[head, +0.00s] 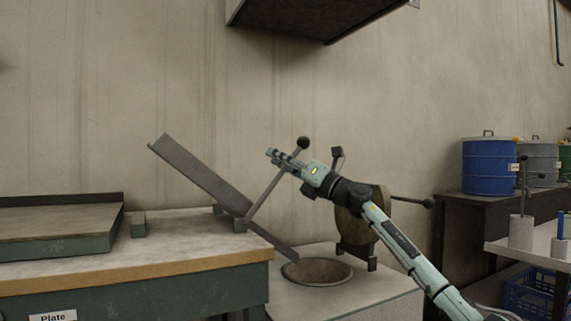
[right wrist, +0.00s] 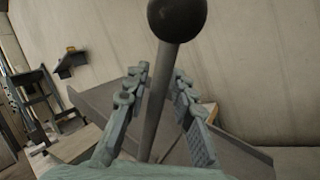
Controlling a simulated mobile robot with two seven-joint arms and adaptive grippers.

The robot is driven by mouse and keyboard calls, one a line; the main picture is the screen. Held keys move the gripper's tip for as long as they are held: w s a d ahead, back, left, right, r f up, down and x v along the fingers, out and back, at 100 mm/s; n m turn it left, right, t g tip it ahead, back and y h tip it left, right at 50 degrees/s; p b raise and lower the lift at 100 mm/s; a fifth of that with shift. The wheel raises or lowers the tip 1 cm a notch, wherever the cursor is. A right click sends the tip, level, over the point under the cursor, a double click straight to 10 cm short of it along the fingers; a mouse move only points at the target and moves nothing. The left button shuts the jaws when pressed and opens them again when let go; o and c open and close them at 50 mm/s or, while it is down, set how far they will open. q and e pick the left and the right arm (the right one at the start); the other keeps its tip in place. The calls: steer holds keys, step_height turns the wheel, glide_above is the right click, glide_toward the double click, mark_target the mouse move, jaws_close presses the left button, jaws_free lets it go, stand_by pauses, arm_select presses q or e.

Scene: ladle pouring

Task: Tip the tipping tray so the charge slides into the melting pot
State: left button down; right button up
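The tipping tray (head: 205,177) is a long grey channel, steeply tilted, with its left end high. Its lower right end reaches the rim of the round brown melting pot (head: 318,280) in the head view. A lever (head: 265,194) with a black ball knob (head: 303,143) slants up beside the tray. My right gripper (head: 280,158) is shut on the lever rod just below the knob. The right wrist view shows the rod (right wrist: 156,105) between the fingers, with the knob (right wrist: 177,18) above them and the tray (right wrist: 225,150) behind. I see no charge; the pot's inside looks dark. My left gripper is out of view.
A workbench (head: 180,262) with a low green-sided plate (head: 60,235) is at the left. A round brown part (head: 352,222) with a ball-ended handle stands behind the pot. Blue (head: 489,168) and grey drums stand at the right. A dark hood (head: 320,20) hangs above.

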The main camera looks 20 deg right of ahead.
steer(key=v, duration=1.2)
stand_by(1.0)
